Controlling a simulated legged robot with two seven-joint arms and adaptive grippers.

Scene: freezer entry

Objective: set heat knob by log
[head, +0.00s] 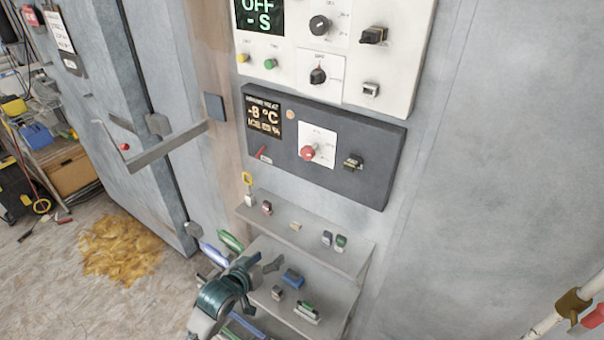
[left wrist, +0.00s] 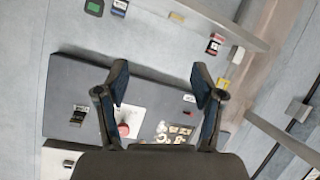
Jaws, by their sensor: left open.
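A dark panel (head: 370,138) on the wall carries a lit display (head: 264,115) reading -8 °C, with smaller text below. A red round knob (head: 308,153) sits on its white plate, with a black switch (head: 353,162) to the right. A sheet with writing (head: 54,28) hangs at the upper left; its text is too small to read. My left gripper (head: 265,265) is open and empty, below the panel in front of the shelves. In the left wrist view, the panel (left wrist: 75,82) and red knob (left wrist: 124,130) show beyond the open fingers (left wrist: 159,75). My right gripper is out of view.
A white panel (head: 335,60) with knobs and an OFF display is above the dark one. Two shelves (head: 325,255) with small items are below it. A door handle bar (head: 170,147) juts out at left. A pipe with a brass fitting (head: 572,305) is lower right.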

